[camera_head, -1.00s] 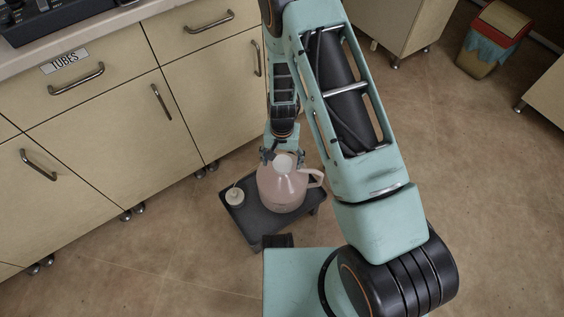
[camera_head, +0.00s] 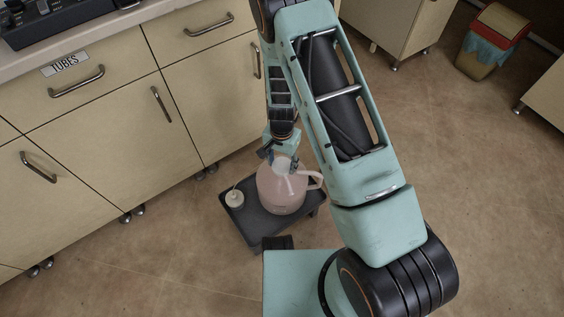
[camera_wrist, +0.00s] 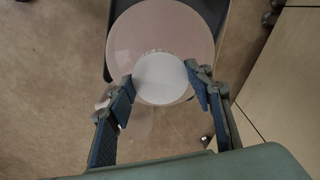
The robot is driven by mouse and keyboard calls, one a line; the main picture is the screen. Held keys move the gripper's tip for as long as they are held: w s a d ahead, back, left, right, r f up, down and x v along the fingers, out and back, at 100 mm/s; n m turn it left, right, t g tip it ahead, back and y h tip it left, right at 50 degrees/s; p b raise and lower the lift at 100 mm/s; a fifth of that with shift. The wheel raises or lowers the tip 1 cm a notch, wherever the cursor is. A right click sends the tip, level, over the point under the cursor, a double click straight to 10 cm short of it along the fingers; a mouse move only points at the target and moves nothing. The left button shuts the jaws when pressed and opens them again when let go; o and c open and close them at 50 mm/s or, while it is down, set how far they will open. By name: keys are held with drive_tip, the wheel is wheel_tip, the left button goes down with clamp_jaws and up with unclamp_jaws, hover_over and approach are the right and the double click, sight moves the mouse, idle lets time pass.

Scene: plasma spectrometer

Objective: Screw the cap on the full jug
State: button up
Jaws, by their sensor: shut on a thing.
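The jug (camera_head: 283,195) is a wide pinkish translucent vessel with a handle on its right, standing upright on a small dark cart (camera_head: 252,224). The round white cap (camera_head: 285,165) is at the top of the jug; whether it is threaded on cannot be told. In the wrist view the cap (camera_wrist: 163,78) is a white disc in front of the jug's body (camera_wrist: 165,30). My gripper (camera_head: 281,161) is above the jug's top, with its two blue-padded fingers on either side of the cap. It is shut on the cap in the wrist view (camera_wrist: 160,84).
A small whitish bottle (camera_head: 234,198) with a thin tube stands on the cart left of the jug. Cabinets with handles (camera_head: 100,120) line the left and back. A bin (camera_head: 490,42) stands far right. Floor right of the cart is clear.

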drive_tip(key=m+p, duration=0.1)
drive_tip(key=m, duration=0.4)
drive_tip(key=shift+a+r, duration=0.1)
drive_tip(key=m+p, duration=0.1)
drive_tip(key=m, duration=0.4)
drive_tip(key=shift+s, duration=0.1)
drive_tip(key=o, duration=1.7)
